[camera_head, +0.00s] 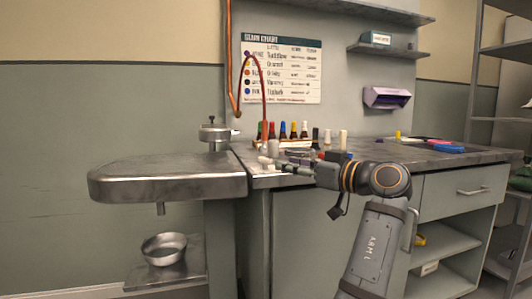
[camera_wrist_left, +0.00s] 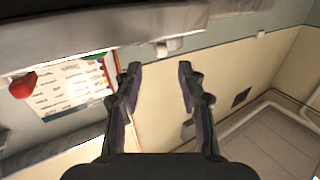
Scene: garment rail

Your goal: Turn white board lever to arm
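My left gripper (camera_head: 282,168) reaches left across the counter's near left corner in the head view. In the left wrist view its two fingers stand apart with nothing between them, so the gripper (camera_wrist_left: 159,72) is open. Small white parts (camera_head: 265,162) sit at its tips in the head view; I cannot tell which is the lever, or whether they touch the fingers. The left wrist view appears upside down. A small white piece (camera_wrist_left: 166,47) shows there just beyond the fingertips, on a grey edge. My right gripper is in neither view.
Several capped bottles (camera_head: 292,132) stand behind my gripper, below a chart (camera_head: 282,72). A red-brown hose (camera_head: 265,95) arches near them. A steel bowl (camera_head: 164,249) sits lower left.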

